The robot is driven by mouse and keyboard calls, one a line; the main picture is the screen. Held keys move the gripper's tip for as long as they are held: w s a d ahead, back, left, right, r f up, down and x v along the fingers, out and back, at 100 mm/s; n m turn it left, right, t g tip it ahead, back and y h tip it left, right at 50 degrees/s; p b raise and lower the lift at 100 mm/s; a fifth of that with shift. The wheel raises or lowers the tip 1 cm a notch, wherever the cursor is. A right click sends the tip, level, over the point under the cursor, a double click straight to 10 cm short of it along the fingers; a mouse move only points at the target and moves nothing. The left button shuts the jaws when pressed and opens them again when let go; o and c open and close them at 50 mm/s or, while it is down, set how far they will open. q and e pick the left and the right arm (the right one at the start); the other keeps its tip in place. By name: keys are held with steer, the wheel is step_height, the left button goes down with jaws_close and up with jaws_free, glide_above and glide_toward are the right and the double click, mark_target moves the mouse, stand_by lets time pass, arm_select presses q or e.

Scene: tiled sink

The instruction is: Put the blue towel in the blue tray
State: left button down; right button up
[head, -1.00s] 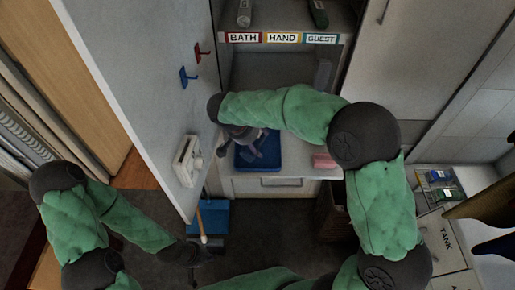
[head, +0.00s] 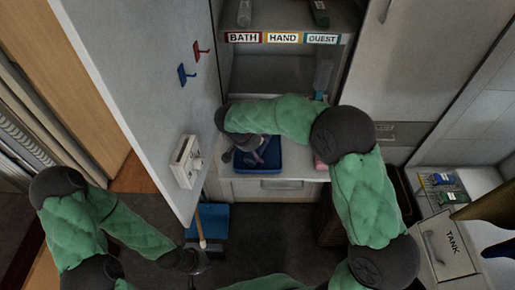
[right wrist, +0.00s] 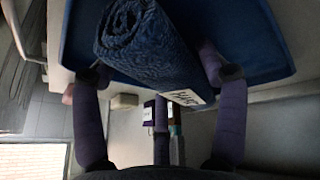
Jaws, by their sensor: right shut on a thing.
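The blue towel (right wrist: 150,45) is a dark blue roll with a pale label at one end, in the right wrist view. It sits between the fingers of my right gripper (right wrist: 156,72), which is shut on it. The blue tray (right wrist: 245,40) lies behind the towel there. In the head view the tray (head: 270,166) is on the counter under the shelf, with my right gripper (head: 256,154) over it. The towel is mostly hidden there; whether it touches the tray floor I cannot tell. My left gripper (head: 198,261) is low at the left, too small and dark to read.
A pink item (head: 321,163) lies right of the tray, partly behind my right arm. The shelf labels (head: 283,38) read BATH, HAND and GUEST. A white panel with hooks (head: 186,74) bounds the left side. A blue dustpan (head: 214,217) is on the floor.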

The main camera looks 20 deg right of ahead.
steer(key=shift+f, duration=0.15)
steer(key=o, duration=1.2)
steer(key=shift+r, duration=0.2)
steer(key=p+v, duration=0.3)
steer(key=v, duration=0.9)
